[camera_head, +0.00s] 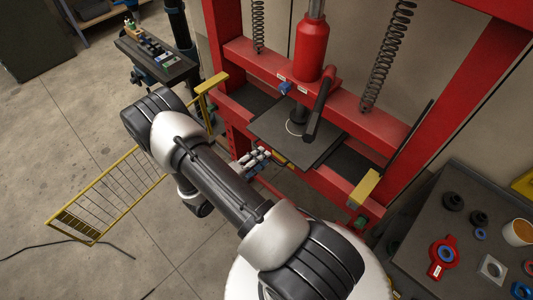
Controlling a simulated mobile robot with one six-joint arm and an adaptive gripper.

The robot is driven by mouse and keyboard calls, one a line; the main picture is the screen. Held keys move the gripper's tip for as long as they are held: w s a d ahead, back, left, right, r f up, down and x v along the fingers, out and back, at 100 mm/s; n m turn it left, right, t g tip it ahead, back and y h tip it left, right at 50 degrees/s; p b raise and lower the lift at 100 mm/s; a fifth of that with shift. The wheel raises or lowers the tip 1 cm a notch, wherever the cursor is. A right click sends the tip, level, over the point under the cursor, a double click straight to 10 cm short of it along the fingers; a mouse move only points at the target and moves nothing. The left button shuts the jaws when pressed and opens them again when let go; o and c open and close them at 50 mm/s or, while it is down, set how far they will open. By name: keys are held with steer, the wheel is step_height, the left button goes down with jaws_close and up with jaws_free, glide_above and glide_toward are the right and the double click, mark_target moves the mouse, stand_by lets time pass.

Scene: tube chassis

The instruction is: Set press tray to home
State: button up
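The press tray appears to be the dark flat plate (318,150) in the red press (262,66). It lies on the lower cross frame, below the red ram cylinder (312,48). A dark round piece with a pale ring stands on it near the middle. My gripper (262,157) is close to the plate's front left edge, partly hidden by my arm. I cannot tell whether it touches the plate or whether its fingers are open or shut.
A yellow guard rail (105,195) stands on the floor at left. Yellow blocks flank the press at left (210,84) and right (364,188). A dark table (455,210) with rings and a cup is at right. A small bench (172,70) stands at back left.

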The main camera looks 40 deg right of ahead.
steer(key=v, duration=0.8)
